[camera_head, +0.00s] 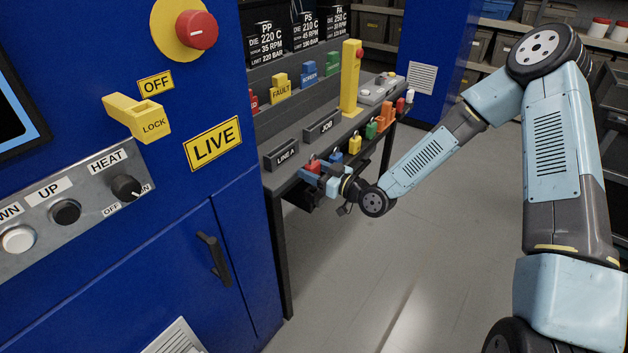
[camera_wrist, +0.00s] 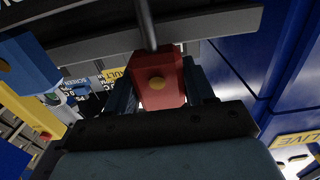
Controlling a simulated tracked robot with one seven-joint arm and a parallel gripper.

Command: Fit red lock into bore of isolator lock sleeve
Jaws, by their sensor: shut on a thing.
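The red lock (camera_wrist: 160,98) is a red block with a yellow round spot, seen close in the wrist view between my gripper's fingers (camera_wrist: 160,88). A grey shackle (camera_wrist: 146,25) rises from its top. In the head view the red lock (camera_head: 313,167) shows small at the bench's front edge. My gripper (camera_head: 317,174) is shut on it there, at the end of my outstretched arm. The isolator lock sleeve (camera_head: 141,116) is a yellow part marked LOCK on the blue cabinet, at the upper left of the head view, well apart from my gripper. Its bore shows as an opening on top.
The blue cabinet (camera_head: 215,95) with a red button (camera_head: 197,30), a HEAT knob (camera_head: 126,187) and a door handle (camera_head: 213,260) fills the left. The bench (camera_head: 285,150) carries signs and coloured blocks, with more locks along its front edge. A yellow post (camera_head: 351,80) stands on it. Open floor lies before the bench.

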